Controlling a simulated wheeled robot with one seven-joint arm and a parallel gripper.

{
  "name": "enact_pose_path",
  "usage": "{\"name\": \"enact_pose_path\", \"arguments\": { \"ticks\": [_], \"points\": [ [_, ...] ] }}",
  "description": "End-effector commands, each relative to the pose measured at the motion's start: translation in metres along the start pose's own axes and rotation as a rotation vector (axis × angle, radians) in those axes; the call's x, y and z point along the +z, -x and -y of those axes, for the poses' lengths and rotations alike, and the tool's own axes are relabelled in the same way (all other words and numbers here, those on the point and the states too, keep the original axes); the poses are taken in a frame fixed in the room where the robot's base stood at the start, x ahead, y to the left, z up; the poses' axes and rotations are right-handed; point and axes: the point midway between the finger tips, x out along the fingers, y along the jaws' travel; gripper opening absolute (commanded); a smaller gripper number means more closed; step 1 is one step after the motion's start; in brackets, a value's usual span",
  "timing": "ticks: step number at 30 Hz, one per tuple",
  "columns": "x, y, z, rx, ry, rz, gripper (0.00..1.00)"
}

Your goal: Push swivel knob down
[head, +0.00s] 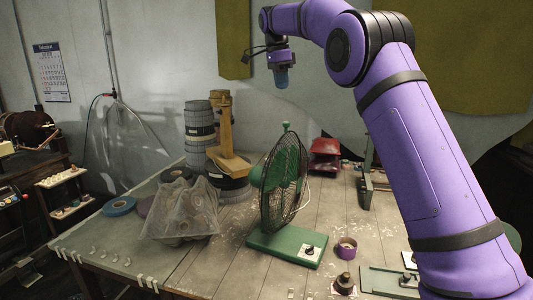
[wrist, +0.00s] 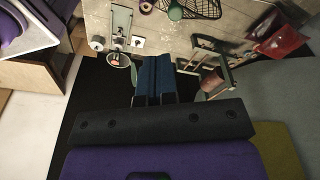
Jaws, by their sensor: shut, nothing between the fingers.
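A green desk fan (head: 283,185) with a dark wire cage stands on a green base (head: 287,245) on the workbench. A small green knob (head: 285,126) sticks up at the top of the fan and looks raised. My gripper (head: 282,84) is in the air above the fan, pointing down, with a clear gap to the knob in the picture. Its blue fingers (wrist: 155,75) are closed together and empty. In the wrist view part of the wire cage (wrist: 203,9) shows at the top edge. I cannot make out the knob there.
The wooden workbench (head: 222,258) also bears a grey cloth-covered lump (head: 181,212), stacked rolls (head: 200,135), a wooden stand (head: 225,140), a red object (head: 325,155) and a small round tin (head: 346,248). My purple arm covers the right side. The air around my gripper is clear.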

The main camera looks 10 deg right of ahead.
Motion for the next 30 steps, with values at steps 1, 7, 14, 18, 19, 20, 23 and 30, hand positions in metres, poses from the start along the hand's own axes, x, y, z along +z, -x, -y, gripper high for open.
{"name": "enact_pose_path", "arguments": {
  "ticks": [1,7,14,18,19,20,23,30],
  "points": [
    [0.007,-0.011,0.014,0.014,-0.041,-0.010,0.00],
    [0.033,-0.049,0.051,0.060,-0.234,-0.055,0.00],
    [0.060,-0.092,0.076,0.095,-0.420,-0.109,0.00],
    [0.069,-0.106,0.081,0.104,-0.482,-0.128,0.00],
    [0.070,-0.107,0.082,0.104,-0.489,-0.130,0.00],
    [0.071,-0.108,0.082,0.103,-0.494,-0.132,0.00],
    [0.072,-0.111,0.082,0.105,-0.504,-0.135,0.00],
    [0.070,-0.119,0.082,0.106,-0.503,-0.135,0.00]
  ]
}}
